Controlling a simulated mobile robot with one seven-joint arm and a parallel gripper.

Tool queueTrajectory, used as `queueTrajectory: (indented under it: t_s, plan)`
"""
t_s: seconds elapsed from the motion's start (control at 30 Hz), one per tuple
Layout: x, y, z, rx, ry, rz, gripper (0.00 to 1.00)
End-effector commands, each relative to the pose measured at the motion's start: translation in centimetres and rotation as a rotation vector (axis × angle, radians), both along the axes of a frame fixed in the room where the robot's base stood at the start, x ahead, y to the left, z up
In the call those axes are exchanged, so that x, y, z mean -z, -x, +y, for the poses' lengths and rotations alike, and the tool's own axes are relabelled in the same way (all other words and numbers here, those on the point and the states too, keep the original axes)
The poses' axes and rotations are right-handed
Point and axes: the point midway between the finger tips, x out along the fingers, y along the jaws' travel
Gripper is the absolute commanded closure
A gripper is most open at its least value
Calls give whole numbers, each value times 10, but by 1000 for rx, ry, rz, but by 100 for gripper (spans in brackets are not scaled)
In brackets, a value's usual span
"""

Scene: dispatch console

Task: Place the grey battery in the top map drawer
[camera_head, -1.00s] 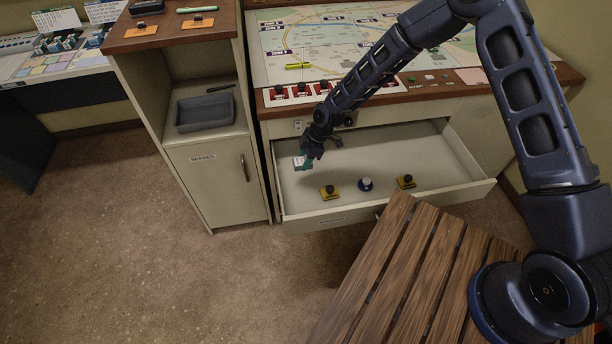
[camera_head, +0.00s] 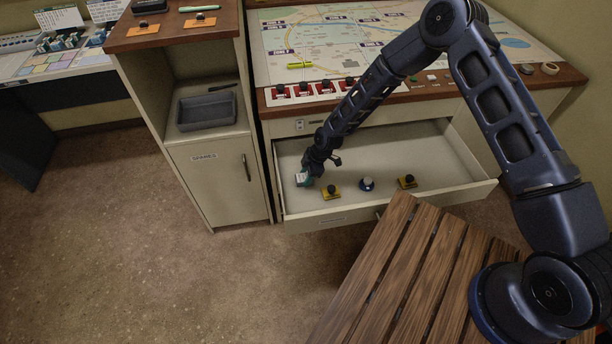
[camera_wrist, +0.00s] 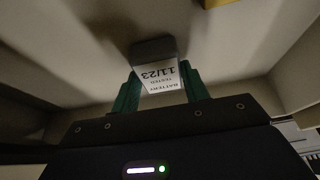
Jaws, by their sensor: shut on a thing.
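My gripper (camera_head: 308,177) is shut on the grey battery, its green fingers on either side of it. The battery (camera_wrist: 155,50) has a white label reading "BATTERY TESTED 11/23" in the wrist view; in the head view only a small pale part shows by the fingers. The map drawer (camera_head: 440,160) is pulled open below the map desk. My gripper is inside its left part, low near the front wall. I cannot tell whether the battery touches the drawer floor.
Two yellow-based black knobs (camera_head: 331,192) (camera_head: 407,181) and a blue-based knob (camera_head: 367,184) stand along the drawer's front. A grey tray (camera_head: 206,111) sits in the left cabinet. A slatted wooden top (camera_head: 400,270) is in front. The drawer's back and right are clear.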

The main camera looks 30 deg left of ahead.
Motion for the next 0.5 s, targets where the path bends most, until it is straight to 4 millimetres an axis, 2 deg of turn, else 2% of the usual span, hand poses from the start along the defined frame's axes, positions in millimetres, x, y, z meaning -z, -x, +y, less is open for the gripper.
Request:
queueTrajectory:
  t_s: [0.2, 0.23, 0.33, 0.5]
  plan:
    - [3, 0, 0, 0, 1, 1, 82]
    - [3, 0, 0, -1, 0, 0, 53]
    - [3, 0, 0, -1, 0, 0, 33]
    - [3, 0, 0, -1, 0, 0, 33]
